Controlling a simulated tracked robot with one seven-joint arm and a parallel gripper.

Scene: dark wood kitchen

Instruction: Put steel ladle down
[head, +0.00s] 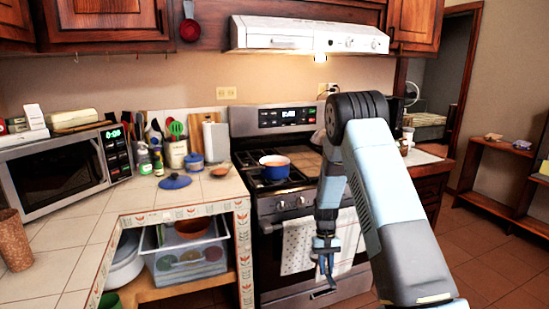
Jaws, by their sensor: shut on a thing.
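My gripper (327,268) hangs pointing down in front of the stove, at the height of the oven door and the towel. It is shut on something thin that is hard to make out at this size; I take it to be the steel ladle. The ladle's shape and its far end cannot be told apart from the dark fingers and the oven door behind. My gripper is below the level of the tiled counter (120,212) and to its right, apart from it.
An orange-and-blue pot (274,167) sits on the stove (288,205). A blue lid (175,182) and a small brown bowl (220,171) lie on the counter. A microwave (66,170) stands left. The counter's front tiles are clear. A clear bin (187,262) sits below.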

